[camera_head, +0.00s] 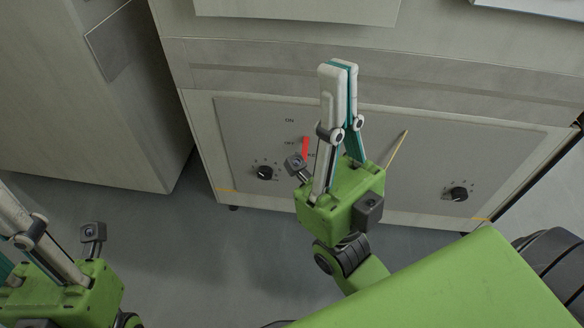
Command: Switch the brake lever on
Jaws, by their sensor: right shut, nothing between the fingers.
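The red brake lever (305,147) is on the grey panel (260,118) of the cabinet front, below an ON label and beside an OFF label. It slants slightly, and its lower part is close to my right gripper's body. My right gripper (338,66) is shut and empty, with its fingers pointing up in front of the panel, just right of the lever. I cannot tell whether it touches anything. My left gripper (20,235) is at the lower left, cut off by the picture edge, with its fingertips out of view.
A black knob (264,172) is left of the lever and another knob (458,194) is at the panel's right. A thin tan stick or pointer (397,148) slants on the panel right of my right gripper. A second cabinet (90,100) stands at the left. Grey floor (220,260) lies open in front.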

